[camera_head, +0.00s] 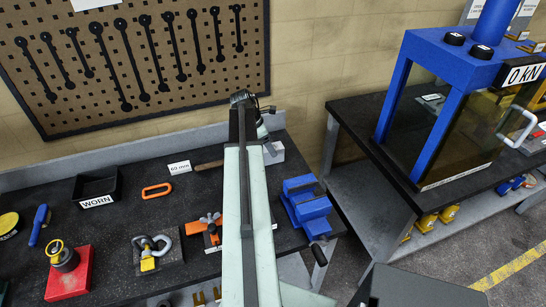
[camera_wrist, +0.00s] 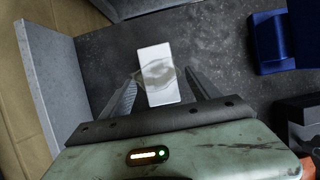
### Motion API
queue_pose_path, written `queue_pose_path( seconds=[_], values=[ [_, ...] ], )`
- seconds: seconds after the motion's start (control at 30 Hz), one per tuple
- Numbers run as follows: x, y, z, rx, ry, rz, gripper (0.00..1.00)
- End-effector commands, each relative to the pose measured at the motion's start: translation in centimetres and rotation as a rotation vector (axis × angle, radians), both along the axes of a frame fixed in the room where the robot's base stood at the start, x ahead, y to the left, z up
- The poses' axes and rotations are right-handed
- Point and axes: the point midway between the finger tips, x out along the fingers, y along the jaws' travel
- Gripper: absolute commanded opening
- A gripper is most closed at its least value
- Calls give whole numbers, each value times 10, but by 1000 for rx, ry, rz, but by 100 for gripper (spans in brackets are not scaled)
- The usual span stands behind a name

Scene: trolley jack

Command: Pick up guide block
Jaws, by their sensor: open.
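A pale grey rectangular block (camera_wrist: 158,64), which I take to be the guide block, lies on the dark bench top in the wrist view. A darker oval shadow or mark shows on its top. My gripper (camera_wrist: 162,78) is open, with one finger on each side of the block's near part. I cannot tell whether either finger touches it. In the head view the block (camera_head: 276,152) sits near the bench's back edge. My arm hides part of the area around it, and my gripper (camera_head: 267,146) shows only partly there.
A blue vise (camera_head: 304,203) stands at the bench's right end and shows in the wrist view (camera_wrist: 268,42). A grey upright ledge (camera_wrist: 50,75) runs left of the gripper.

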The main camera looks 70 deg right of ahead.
Motion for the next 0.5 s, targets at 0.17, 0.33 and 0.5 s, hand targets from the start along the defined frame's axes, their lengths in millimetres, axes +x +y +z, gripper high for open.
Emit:
queue_pose_path(
  seconds=[0.17,0.33,0.5],
  values=[
    [-9,-8,-37,0,0,0,71],
    [-12,-10,-37,-1,-1,0,71],
    [-12,-10,-36,-1,-1,-1,51]
  ],
)
